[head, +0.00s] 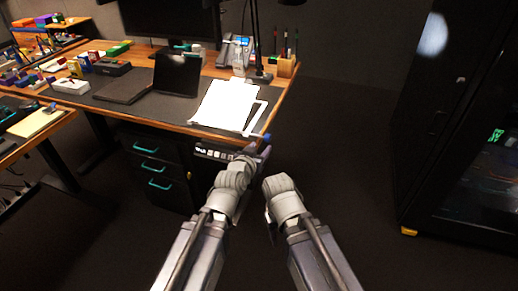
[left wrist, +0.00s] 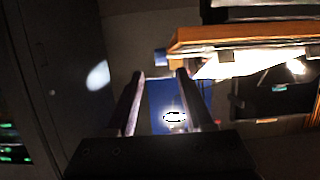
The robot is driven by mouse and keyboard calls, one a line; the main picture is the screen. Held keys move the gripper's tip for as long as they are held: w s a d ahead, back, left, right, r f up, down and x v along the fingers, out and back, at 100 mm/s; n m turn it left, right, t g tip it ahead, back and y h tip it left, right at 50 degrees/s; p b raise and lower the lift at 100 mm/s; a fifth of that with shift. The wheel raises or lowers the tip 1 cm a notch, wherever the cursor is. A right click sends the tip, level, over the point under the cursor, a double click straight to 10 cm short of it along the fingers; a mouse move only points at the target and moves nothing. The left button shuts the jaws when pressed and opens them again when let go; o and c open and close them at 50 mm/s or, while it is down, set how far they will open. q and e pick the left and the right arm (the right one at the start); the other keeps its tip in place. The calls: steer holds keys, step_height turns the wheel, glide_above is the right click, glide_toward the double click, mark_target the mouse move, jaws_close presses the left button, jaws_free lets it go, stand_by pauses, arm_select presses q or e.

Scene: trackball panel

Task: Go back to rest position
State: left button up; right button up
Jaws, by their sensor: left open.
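My left gripper (head: 262,150) is held out near the desk's front right corner, beside a small panel with a row of light buttons (head: 215,153) under the desk edge. In the left wrist view its two fingers (left wrist: 161,74) stand apart. A blue surface with a bright ringed spot (left wrist: 174,105) shows in the gap between them; I cannot tell whether it touches a finger. A small blue part (head: 267,137) shows at the desk corner in the head view. My right arm is bent beside the left one; its gripper (head: 269,218) is mostly hidden behind the wrist.
The desk (head: 285,88) bears a laptop (head: 176,74), white papers (head: 225,104), a lamp and a pen holder (head: 286,67). A drawer unit (head: 158,165) stands below. A dark cabinet (head: 455,120) is at right. The floor between desk and cabinet is clear.

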arm_select(q)
steer(key=s+a+f+n+g+y, duration=0.3)
steer(key=s+a+f+g+y, duration=0.1)
steer(key=s+a+f+g, duration=0.95)
steer(key=s+d+r+m+p, duration=0.1)
steer(key=s+d+r+p, duration=0.1)
steer(key=r+p, duration=0.5)
steer(key=s+d+r+m+y+p, duration=0.1)
steer(key=s+d+r+p, duration=0.2)
steer(key=r+p, duration=0.5)
steer(key=s+d+r+m+p, duration=0.1)
steer(key=s+d+r+p, duration=0.2)
steer(key=r+p, duration=0.5)
steer(key=shift+s+d+y+p, duration=0.2)
steer(key=shift+d+y+p, duration=0.2)
steer(key=shift+p, duration=0.5)
steer(key=shift+a+g, duration=0.1)
steer(key=shift+g, duration=0.15)
